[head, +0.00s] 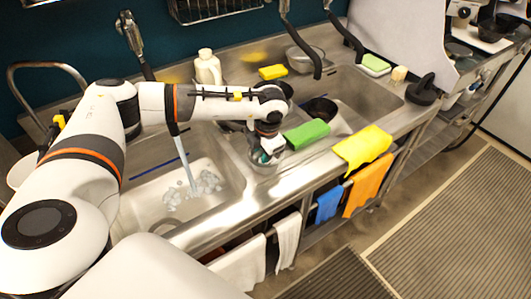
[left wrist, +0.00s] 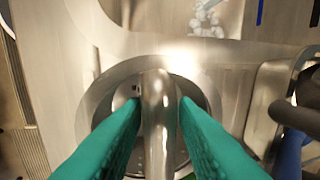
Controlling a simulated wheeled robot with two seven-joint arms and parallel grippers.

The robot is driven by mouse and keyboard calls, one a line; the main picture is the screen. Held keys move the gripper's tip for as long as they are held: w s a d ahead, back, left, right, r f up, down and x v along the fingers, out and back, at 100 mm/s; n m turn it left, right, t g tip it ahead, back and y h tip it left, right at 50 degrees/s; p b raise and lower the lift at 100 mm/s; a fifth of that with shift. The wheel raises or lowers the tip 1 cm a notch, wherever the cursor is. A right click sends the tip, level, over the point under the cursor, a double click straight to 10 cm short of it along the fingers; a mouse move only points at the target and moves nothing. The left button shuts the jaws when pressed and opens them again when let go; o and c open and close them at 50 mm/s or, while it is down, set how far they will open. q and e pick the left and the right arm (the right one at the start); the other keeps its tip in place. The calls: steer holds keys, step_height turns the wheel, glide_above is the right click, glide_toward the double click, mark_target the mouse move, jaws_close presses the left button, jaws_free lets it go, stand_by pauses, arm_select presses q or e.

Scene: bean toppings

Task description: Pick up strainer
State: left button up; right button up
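The strainer (head: 264,162) looks like a round metal bowl on the steel counter strip between the two sinks, partly hidden by my left gripper in the head view. In the left wrist view its round rim (left wrist: 98,97) lies below the fingers, and a shiny curved metal piece, seemingly its handle, runs between them. My left gripper (head: 268,147) points down over the strainer. Its green fingers (left wrist: 159,104) stand on both sides of the metal piece, with narrow gaps showing. My right gripper is not in view.
Water runs into the left sink (head: 150,205). A green cloth (head: 307,134) lies right of the gripper, and a yellow cloth (head: 363,147) hangs over the front edge. A white bottle (head: 207,68) and a yellow sponge (head: 272,72) stand behind. The right sink (head: 365,95) is beyond.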

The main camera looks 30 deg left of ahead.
arm_select(q)
steer(key=shift+w+a+f, duration=0.1)
steer(key=shift+f, duration=0.1)
jaws_close()
